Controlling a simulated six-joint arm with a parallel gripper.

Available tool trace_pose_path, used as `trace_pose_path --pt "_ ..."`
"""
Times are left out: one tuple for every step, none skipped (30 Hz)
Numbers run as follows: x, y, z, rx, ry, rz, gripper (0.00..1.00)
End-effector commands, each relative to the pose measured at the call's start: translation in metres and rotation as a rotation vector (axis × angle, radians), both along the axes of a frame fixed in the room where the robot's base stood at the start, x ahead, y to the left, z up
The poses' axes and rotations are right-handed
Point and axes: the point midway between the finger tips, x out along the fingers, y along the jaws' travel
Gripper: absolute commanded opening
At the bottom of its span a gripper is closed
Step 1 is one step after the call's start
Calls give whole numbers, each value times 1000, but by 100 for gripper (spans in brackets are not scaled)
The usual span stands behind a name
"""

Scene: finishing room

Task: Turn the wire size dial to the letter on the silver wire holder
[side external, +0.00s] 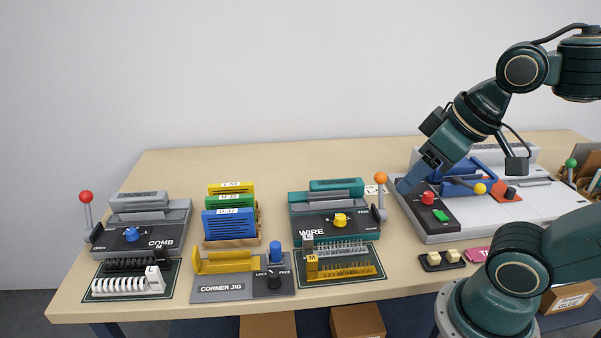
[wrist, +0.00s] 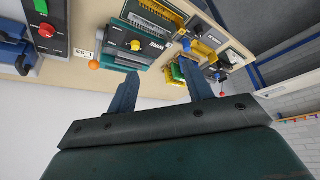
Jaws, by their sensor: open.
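In front, on a dark mat (side external: 368,285), lie silver wires (side external: 345,249) with a grey letter tag (side external: 308,241), which looks like L but is small. Gold wires (side external: 347,271) with a yellow M tag (side external: 312,260) lie nearer. My gripper (side external: 408,184) is open and empty, right of the WIRE machine. Its fingers show spread in the wrist view (wrist: 158,82).
An orange-knobbed lever (side external: 380,179) stands at the WIRE machine's right side, between my gripper and the dial. A grey machine with red (side external: 428,198) and green buttons is by my gripper. The CORNER JIG (side external: 222,288) and COMB machine (side external: 133,236) are left.

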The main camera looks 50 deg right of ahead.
Motion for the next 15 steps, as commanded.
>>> trace_pose_path --pt "1 0 0 -2 2 4 50" --pt "2 0 0 -4 4 7 50" --pt "3 -1 0 -7 8 13 50" --pt "5 -1 0 -10 12 19 50" --pt "6 -1 0 -16 17 29 50" --pt "9 -1 1 -21 24 43 50" --pt "11 -2 0 -27 31 56 50" --pt "14 -2 0 -33 38 71 50" --pt "18 -3 0 -42 48 93 50" --pt "22 -4 0 -49 57 111 50" --pt "25 -5 0 -56 66 131 50" --pt "31 -7 -1 -65 79 160 50" --pt "35 -8 -1 -71 88 184 50" --pt "39 -9 -2 -78 99 208 50" --pt "45 -11 -3 -87 112 243 50"
